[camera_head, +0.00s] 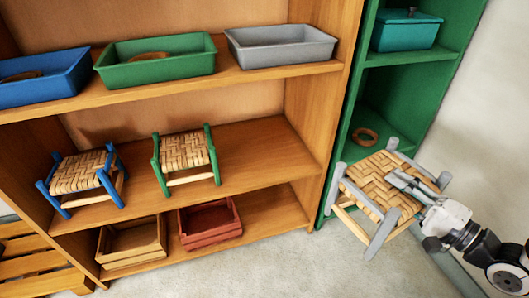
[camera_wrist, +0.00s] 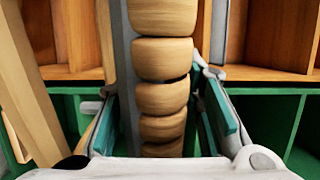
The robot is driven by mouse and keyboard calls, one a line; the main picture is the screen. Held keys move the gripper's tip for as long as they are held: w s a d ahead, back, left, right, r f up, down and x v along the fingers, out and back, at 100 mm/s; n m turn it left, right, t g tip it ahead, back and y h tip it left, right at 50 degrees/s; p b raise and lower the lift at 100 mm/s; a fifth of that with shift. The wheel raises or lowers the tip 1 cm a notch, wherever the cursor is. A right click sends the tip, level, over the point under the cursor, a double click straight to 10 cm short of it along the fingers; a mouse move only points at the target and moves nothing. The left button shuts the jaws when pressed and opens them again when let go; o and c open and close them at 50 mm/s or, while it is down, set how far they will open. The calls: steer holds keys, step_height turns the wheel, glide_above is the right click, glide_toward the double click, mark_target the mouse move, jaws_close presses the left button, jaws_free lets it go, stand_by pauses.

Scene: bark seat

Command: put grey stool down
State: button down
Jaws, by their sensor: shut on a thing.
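The grey stool (camera_head: 378,182) has grey legs and a woven tan seat. It is at the right in the head view, in front of the green shelf unit, and appears tilted. My gripper (camera_head: 408,190) is shut on the stool at the near edge of its seat. In the wrist view the woven seat strands (camera_wrist: 163,75) fill the middle between my gripper's two fingers (camera_wrist: 165,125). Whether the stool's feet touch anything cannot be told.
The wooden shelf unit (camera_head: 262,150) holds a blue stool (camera_head: 82,178), a green stool (camera_head: 186,158), a grey tray (camera_head: 282,46), a green tray (camera_head: 157,62) and a blue tray (camera_head: 45,78). Crates sit below. The green shelf (camera_head: 378,92) holds a ring (camera_head: 364,137) and a teal box (camera_head: 406,31).

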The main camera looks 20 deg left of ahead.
steer(key=w+a+f+m+t+h, duration=0.1)
steer(key=w+a, duration=0.8)
steer(key=a, duration=0.3)
steer(key=w+a+f+m+t+h, duration=0.1)
steer(key=w+a+f, duration=0.1)
steer(key=w+a, duration=0.6)
steer(key=a, duration=0.3)
steer(key=shift+w+a+f+t+h, duration=0.2)
steer(key=shift+w+a+t+h, duration=0.1)
steer(key=shift+w+a+t, duration=0.1)
steer(key=shift+d, duration=0.1)
